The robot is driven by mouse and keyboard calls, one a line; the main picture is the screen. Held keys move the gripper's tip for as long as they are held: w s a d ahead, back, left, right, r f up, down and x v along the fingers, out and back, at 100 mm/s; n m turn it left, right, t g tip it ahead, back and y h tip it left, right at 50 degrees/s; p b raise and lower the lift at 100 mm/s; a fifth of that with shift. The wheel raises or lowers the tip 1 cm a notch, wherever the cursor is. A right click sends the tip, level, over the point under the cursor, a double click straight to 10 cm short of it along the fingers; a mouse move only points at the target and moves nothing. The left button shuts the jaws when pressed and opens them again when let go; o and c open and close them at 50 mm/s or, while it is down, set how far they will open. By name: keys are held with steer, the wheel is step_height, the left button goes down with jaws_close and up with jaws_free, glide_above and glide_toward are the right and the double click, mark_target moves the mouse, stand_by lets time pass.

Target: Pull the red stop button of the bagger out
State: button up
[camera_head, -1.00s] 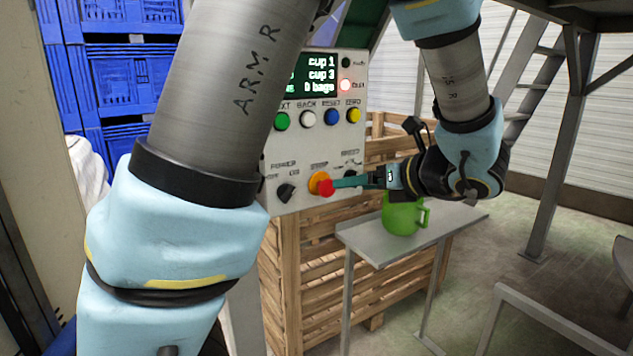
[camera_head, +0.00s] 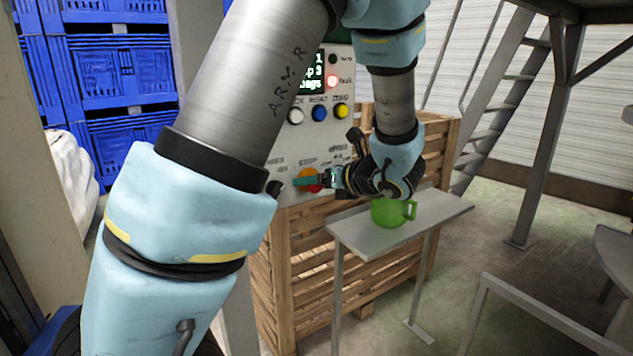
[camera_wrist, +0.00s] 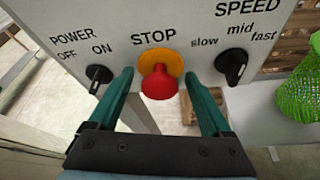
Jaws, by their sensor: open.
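The red stop button (camera_wrist: 159,84) sits on its orange-yellow base (camera_wrist: 160,61) under the word STOP on the bagger's panel (camera_wrist: 180,22) in the wrist view. My gripper (camera_wrist: 164,80) is open, with one green finger on each side of the button and gaps showing between. In the head view my gripper (camera_head: 304,181) is at the button, and a finger covers part of the red button (camera_head: 314,188). From these views I cannot tell whether the fingertips touch the panel.
The POWER knob (camera_wrist: 99,74) is left of my fingers and the SPEED knob (camera_wrist: 232,65) is close on the right. A wooden crate (camera_head: 300,245) is under the panel.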

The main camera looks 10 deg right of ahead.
jaws_close()
stand_by(0.7)
